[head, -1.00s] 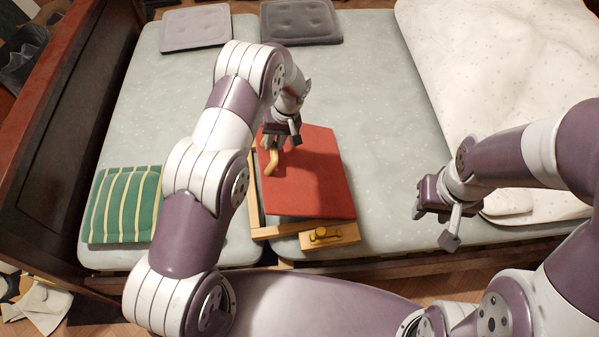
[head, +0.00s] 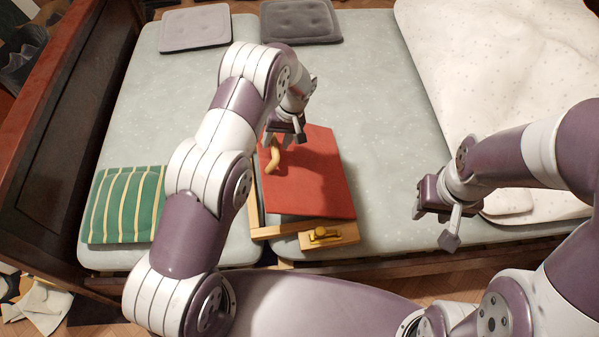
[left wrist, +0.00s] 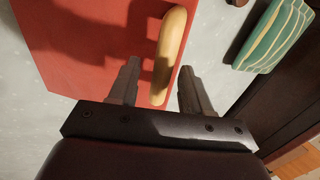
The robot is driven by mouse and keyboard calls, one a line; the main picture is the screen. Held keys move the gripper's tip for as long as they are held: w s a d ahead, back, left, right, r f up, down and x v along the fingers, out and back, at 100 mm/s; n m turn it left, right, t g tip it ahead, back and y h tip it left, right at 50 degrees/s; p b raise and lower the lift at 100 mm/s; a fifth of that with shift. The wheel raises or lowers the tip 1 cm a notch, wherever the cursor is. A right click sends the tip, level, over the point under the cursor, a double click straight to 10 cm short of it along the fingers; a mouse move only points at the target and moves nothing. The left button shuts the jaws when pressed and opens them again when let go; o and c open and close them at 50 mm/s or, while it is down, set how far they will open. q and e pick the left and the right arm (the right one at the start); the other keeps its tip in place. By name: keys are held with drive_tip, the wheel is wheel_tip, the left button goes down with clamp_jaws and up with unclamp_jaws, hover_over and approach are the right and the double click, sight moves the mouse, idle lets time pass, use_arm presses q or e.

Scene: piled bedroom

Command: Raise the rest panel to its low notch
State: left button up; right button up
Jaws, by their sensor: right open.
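The red rest panel (head: 318,180) lies low in its wooden frame (head: 272,232) on the bed, seemingly close to flat. A curved tan handle (head: 272,160) is on the panel's left side, and it also shows in the left wrist view (left wrist: 169,50). My left gripper (head: 281,138) is above the panel's far left part, by the handle. In the left wrist view its fingers (left wrist: 159,72) are apart, with the handle showing between them. I cannot tell how deep the handle sits there. My right gripper (head: 432,226) is open and empty, right of the panel.
A green striped cushion (head: 127,204) lies left. Two grey cushions (head: 196,27) (head: 300,21) lie at the back. A pale quilt (head: 510,70) covers the right. The mattress behind the panel is clear.

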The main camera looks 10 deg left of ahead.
use_arm(q)
drive_tip(key=p+v, duration=0.3)
drive_tip(key=v, duration=0.4)
drive_tip(key=shift+p, duration=0.4)
idle(0.5)
